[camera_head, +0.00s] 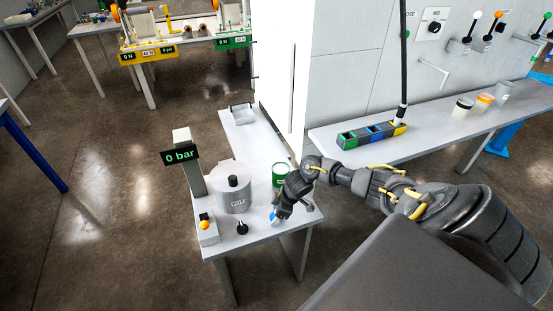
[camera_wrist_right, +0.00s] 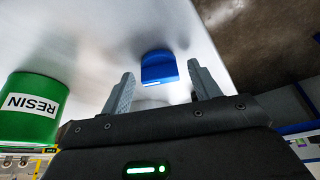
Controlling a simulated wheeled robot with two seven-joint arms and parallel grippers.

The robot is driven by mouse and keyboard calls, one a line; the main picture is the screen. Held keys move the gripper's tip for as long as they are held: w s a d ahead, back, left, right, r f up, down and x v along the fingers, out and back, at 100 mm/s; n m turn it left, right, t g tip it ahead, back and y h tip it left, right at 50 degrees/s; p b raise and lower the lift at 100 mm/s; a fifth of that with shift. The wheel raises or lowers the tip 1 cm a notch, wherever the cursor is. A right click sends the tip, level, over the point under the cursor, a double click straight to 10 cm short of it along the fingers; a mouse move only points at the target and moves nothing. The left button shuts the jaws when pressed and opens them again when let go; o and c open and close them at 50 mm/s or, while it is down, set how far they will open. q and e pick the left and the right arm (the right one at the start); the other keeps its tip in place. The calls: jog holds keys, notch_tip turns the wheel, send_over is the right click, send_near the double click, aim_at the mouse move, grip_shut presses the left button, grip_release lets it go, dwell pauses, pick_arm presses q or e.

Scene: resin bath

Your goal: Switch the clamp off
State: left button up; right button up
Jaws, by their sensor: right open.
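Nothing in view carries a readable clamp label, so I cannot tell which control belongs to it. My right gripper (camera_head: 277,212) is low over the right front of the small white table. In the right wrist view the gripper (camera_wrist_right: 158,84) is open, its fingers apart with a small blue block (camera_wrist_right: 158,67) between or just beyond them; contact is unclear. The blue block also shows in the head view (camera_head: 273,216), partly hidden. My left gripper is not in view.
On the small table stand a grey pot (camera_head: 232,200), a "0 bar" display (camera_head: 180,155), a box with an orange button (camera_head: 205,225), a black knob (camera_head: 242,228) and a green resin can (camera_head: 279,172). Levers (camera_head: 480,30) are on the wall at right.

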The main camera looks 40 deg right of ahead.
jog(key=c, duration=1)
jog(key=n+b, duration=0.2)
jog(key=n+g+y+b, duration=0.1)
jog(key=n+b, duration=0.1)
jog(key=shift+w+d+f, duration=0.15)
jog(key=shift+w+f, duration=0.05)
jog(key=shift+f, duration=0.1)
jog(key=shift+r+n+g+b, duration=0.25)
jog(key=shift+n+g+b, duration=0.15)
jog(key=shift+n, duration=0.3)
jog(key=shift+s, duration=0.1)
jog(key=o, duration=1)
jog(key=shift+r, duration=0.1)
jog(key=b+v, duration=0.1)
jog(key=v, duration=0.9)
jog(key=shift+d+r, duration=0.2)
jog(key=shift+r, duration=0.1)
